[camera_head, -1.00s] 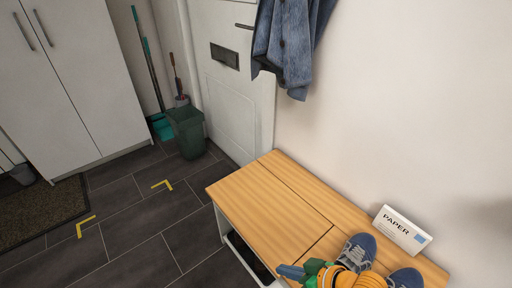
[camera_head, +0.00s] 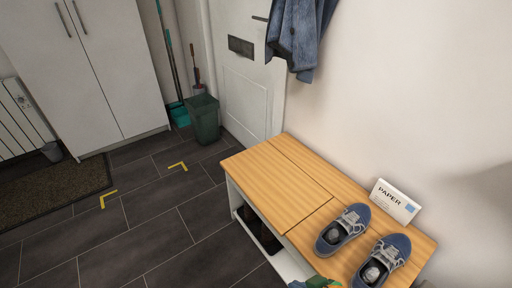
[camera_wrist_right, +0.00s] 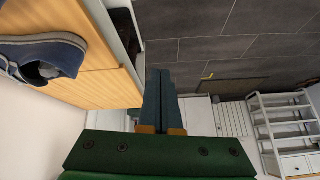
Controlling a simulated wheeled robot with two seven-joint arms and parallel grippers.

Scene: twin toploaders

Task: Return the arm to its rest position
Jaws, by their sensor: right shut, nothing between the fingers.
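My right gripper (camera_wrist_right: 160,100) shows in the right wrist view with its two dark fingers together and nothing between them. In the head view only a bit of green and blue of my right gripper (camera_head: 316,283) shows at the bottom edge, by the front edge of the wooden bench (camera_head: 270,185). In the wrist view the bench (camera_wrist_right: 105,88) and a blue shoe (camera_wrist_right: 45,52) lie to the left of the fingers, apart from them. My left gripper is not in view.
Two blue shoes (camera_head: 342,230) (camera_head: 382,262) stand on the bench, beside a white PAPER box (camera_head: 395,201). A green bin (camera_head: 203,120) stands by the door. A white shelf unit (camera_wrist_right: 285,125) shows in the wrist view.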

